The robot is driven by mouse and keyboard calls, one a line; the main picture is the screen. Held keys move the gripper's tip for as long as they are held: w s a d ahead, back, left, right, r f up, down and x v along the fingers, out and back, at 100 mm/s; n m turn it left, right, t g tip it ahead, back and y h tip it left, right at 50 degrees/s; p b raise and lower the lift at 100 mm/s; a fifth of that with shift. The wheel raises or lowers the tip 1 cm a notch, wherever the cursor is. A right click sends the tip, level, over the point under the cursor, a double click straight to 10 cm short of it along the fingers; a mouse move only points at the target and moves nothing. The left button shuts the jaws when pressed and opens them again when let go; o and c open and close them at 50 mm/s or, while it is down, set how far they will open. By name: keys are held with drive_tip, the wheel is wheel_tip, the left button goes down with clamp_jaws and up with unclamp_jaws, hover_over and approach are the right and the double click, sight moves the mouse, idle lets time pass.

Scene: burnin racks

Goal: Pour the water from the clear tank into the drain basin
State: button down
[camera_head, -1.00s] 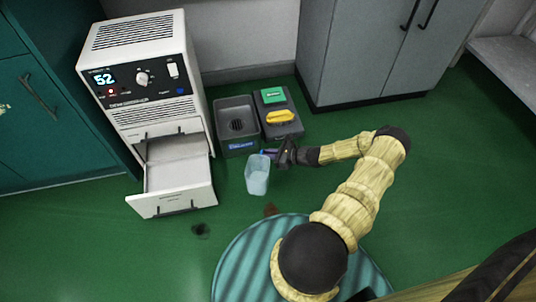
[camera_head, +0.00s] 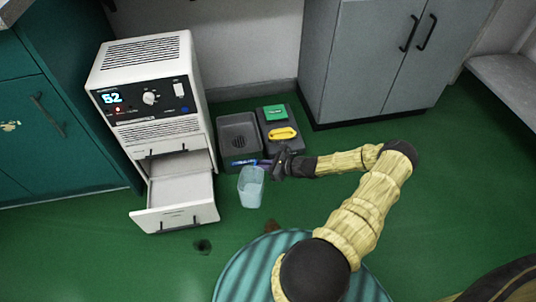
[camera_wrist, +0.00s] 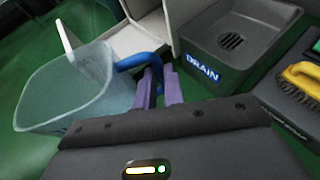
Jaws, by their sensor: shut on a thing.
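The clear tank (camera_head: 251,187) is a pale blue see-through container with a blue handle (camera_wrist: 140,62). My gripper (camera_head: 268,163) is shut on that handle, its purple fingers (camera_wrist: 160,88) around it in the wrist view. The tank (camera_wrist: 66,92) hangs to the left of the fingers and looks roughly upright, in front of the basin in the head view. I cannot tell how much water is in it. The drain basin (camera_head: 222,155) is a dark grey box with a grate and a blue DRAIN label (camera_wrist: 201,68). It stands behind the tank, and nothing is seen in it.
A white dehumidifier (camera_head: 113,82) with its lower drawer (camera_head: 174,215) pulled out stands left of the basin. A dark tray (camera_head: 292,139) with a yellow brush (camera_head: 283,133) and a green item (camera_head: 274,112) is right of the basin. Grey cabinets (camera_head: 362,65) stand behind. Green floor is open at right.

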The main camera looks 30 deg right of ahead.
drive_tip(key=s+a+r+n+p, duration=0.1)
drive_tip(key=s+a+r+p, duration=0.1)
drive_tip(key=r, duration=0.7)
drive_tip(key=s+a+r+g+y+p, duration=0.1)
drive_tip(key=a+r+p, duration=0.4)
drive_tip(key=r, duration=0.5)
drive_tip(key=s+a+r+n+g+y+p, duration=0.1)
drive_tip(key=s+a+r+p, duration=0.1)
drive_tip(key=a+r+p, duration=0.2)
wheel_tip(320, 180, up, 6)
drive_tip(key=a, duration=0.3)
drive_tip(key=shift+s+r+n, duration=0.2)
drive_tip(key=shift+s+n, duration=0.1)
drive_tip(key=shift+d, duration=0.1)
